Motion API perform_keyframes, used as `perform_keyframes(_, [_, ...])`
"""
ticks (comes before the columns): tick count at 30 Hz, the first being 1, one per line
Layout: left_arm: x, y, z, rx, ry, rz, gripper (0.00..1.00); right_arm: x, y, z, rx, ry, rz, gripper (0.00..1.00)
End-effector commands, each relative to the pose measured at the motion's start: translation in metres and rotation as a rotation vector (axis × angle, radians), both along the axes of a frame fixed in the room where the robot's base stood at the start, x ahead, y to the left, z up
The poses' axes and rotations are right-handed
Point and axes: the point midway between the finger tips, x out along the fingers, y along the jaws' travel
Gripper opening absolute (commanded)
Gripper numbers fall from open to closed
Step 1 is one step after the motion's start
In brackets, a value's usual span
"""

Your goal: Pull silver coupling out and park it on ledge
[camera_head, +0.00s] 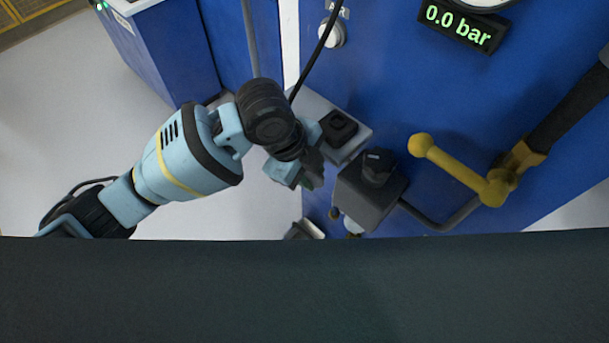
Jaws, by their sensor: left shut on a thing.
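My left gripper (312,172) is shut beside the left face of a dark grey box (368,198) that has a black knob (377,166) on top. The thing between its fingers is hidden by the fingers and wrist, so I cannot make out the silver coupling's body or whether it is still in the box. A light grey ledge (355,147) sticks out from the blue cabinet just behind the gripper, with a black square holder (338,127) on it. My right gripper is not in view.
A black hose (318,48) runs down behind my left wrist. A yellow lever (455,168) and a grey pipe (432,220) are right of the box. The blue cabinet (420,95) carries a display (459,25) reading 0.0 bar. Floor at left is clear.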

Motion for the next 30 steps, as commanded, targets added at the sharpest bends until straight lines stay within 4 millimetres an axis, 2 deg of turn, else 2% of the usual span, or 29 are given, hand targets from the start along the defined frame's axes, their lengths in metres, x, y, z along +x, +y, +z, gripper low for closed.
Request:
perform_keyframes(1, [0.0,-0.003,0.016,0.048,-0.024,-0.095,0.04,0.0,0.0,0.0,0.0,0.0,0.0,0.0])
perform_keyframes(9, [-0.011,-0.003,0.073,0.27,-0.169,-0.586,0.04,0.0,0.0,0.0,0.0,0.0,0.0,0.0])
perform_keyframes(21, [0.046,-0.034,0.156,0.433,-0.445,-1.056,0.04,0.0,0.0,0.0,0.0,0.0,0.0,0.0])
perform_keyframes(25, [0.056,-0.041,0.178,0.445,-0.52,-1.172,0.04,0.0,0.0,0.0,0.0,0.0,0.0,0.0])
perform_keyframes(30, [0.062,-0.046,0.193,0.451,-0.578,-1.248,0.04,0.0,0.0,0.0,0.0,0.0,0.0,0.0])
